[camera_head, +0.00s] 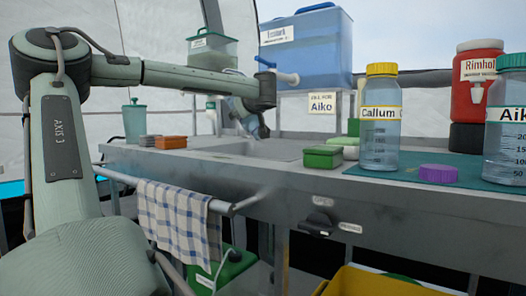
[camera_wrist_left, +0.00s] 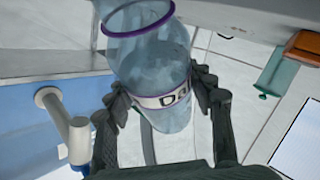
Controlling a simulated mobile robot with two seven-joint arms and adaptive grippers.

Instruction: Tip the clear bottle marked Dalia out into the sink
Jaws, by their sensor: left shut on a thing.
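My left gripper (camera_head: 246,118) is above the sink (camera_head: 262,150) in the head view, mostly hidden behind its own wrist. In the left wrist view the gripper (camera_wrist_left: 160,88) is shut around the clear bottle (camera_wrist_left: 150,60) at its white label, where "Da" is readable. The bottle has a purple rim and an uncapped mouth towards the top of that view. In the head view only a small bluish part of the bottle (camera_head: 262,131) shows, tilted beside the gripper. I cannot tell how much liquid is in it. My right gripper is not in view.
A blue water tank (camera_head: 308,52) with a spout (camera_head: 288,77) stands behind the sink. The Callum bottle (camera_head: 380,140), a purple cap (camera_head: 438,173) and a red dispenser (camera_head: 474,85) are at right. Green (camera_head: 322,156) and orange (camera_head: 171,142) blocks flank the basin.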

